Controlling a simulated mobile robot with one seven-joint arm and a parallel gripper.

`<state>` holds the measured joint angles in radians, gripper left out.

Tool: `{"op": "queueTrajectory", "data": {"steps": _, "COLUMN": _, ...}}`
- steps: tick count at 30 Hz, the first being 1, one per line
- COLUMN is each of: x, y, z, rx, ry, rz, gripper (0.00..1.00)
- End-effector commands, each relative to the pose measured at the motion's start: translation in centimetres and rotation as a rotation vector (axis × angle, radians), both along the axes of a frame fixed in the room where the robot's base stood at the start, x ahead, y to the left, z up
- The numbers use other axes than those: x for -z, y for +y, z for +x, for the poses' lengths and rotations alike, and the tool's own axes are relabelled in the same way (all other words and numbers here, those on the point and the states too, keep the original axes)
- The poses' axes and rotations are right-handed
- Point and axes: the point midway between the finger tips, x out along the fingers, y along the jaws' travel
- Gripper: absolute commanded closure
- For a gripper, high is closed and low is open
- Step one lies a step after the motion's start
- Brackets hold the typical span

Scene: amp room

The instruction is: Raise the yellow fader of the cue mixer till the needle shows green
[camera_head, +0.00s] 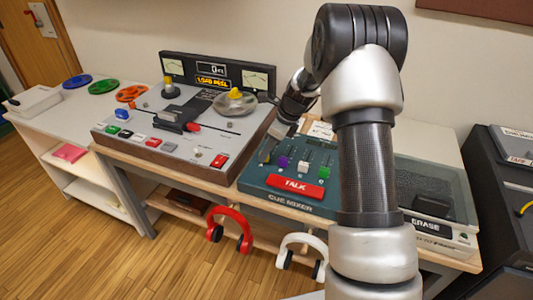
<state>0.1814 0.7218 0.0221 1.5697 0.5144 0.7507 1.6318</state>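The cue mixer (256,184) is a dark teal console on the bench at centre, with a red TALK button (295,187) at its front. It has a purple fader (283,162), a white fader (303,167) and a green fader (325,172). My gripper (266,155) reaches down over the mixer's left side, left of the purple fader. I cannot make out a yellow fader; the gripper may cover it. Whether the fingers are open or shut on something is too small to tell. I see no needle on the mixer; my arm hides part of it.
A tape deck (140,140) with two needle meters stands close on the left. An ERASE unit (433,228) is on the right, partly behind my arm. Red headphones (243,240) and white headphones (300,241) hang below the bench's front edge.

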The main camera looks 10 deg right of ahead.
Motion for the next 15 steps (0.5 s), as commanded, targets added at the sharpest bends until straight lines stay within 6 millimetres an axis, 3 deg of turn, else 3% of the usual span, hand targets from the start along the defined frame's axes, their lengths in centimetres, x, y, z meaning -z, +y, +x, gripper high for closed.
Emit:
{"op": "queueTrajectory", "data": {"steps": 11, "x": 0.74, "y": 0.26, "z": 0.18, "rx": -0.001, "ry": 0.000, "rz": 0.000, "gripper": 0.67}}
{"op": "queueTrajectory", "data": {"steps": 15, "x": 0.73, "y": 0.25, "z": 0.17, "rx": -0.001, "ry": 0.000, "rz": 0.000, "gripper": 0.85}}
